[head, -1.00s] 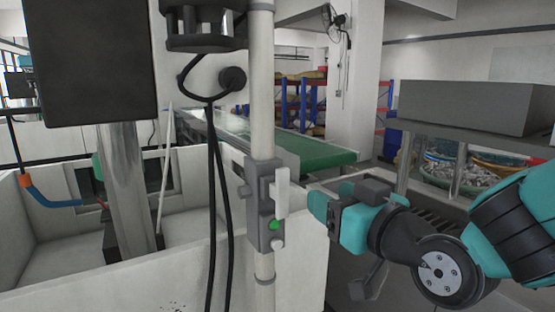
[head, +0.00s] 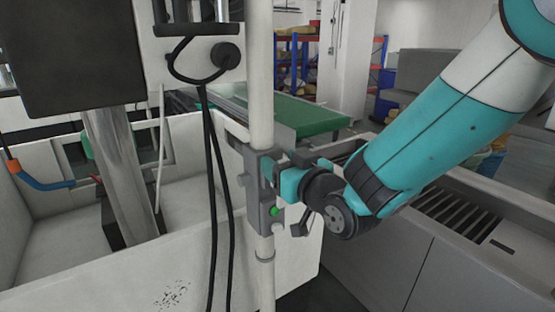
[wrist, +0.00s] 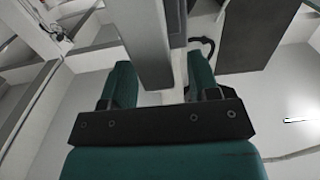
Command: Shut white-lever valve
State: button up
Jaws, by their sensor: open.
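The valve is a grey block (head: 252,200) on an upright white pipe (head: 261,80), with a green button (head: 275,212) low on its front. My gripper (head: 279,178) is at the upper part of the block, its teal fingers beside it, where they hide the white lever in the head view. In the wrist view my gripper (wrist: 160,80) has its two teal fingers well apart. A long grey bar (wrist: 146,40) reaches in between the fingertips there; I cannot tell if it is the lever or the block. No grip on anything shows.
A white tank (head: 110,270) stands left of and behind the pipe. Black cables (head: 209,180) hang just left of the valve. A dark box (head: 70,60) on a metal column is at upper left. A green conveyor (head: 300,115) lies behind, and a grey slotted bench (head: 450,215) at right.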

jog(key=shift+d, duration=0.1)
jog(key=c, duration=0.9)
jog(key=shift+w+d+f+b, duration=0.1)
jog(key=shift+b, duration=0.25)
jog(key=m+b, duration=0.1)
jog(key=d+m+b, duration=0.1)
jog(key=m+b, duration=0.1)
jog(key=w+m+b, duration=0.1)
jog(key=b, duration=0.1)
jog(key=shift+d+f+m, duration=0.25)
jog(key=shift+f+m, duration=0.05)
jog(key=shift+f, duration=0.05)
jog(key=shift+w+d+f+m+b, duration=0.35)
jog(key=shift+f+m+b, duration=0.6)
jog(key=shift+m, duration=1.3)
jog(key=shift+w+d+f+m+b, duration=0.2)
jog(key=shift+d+f+m+b, duration=0.2)
jog(key=shift+m+b, duration=1.45)
jog(key=shift+w+d+f+m+b, duration=0.35)
jog(key=shift+f+m+b, duration=0.45)
jog(key=shift+m, duration=1.8)
jog(key=shift+s, duration=0.15)
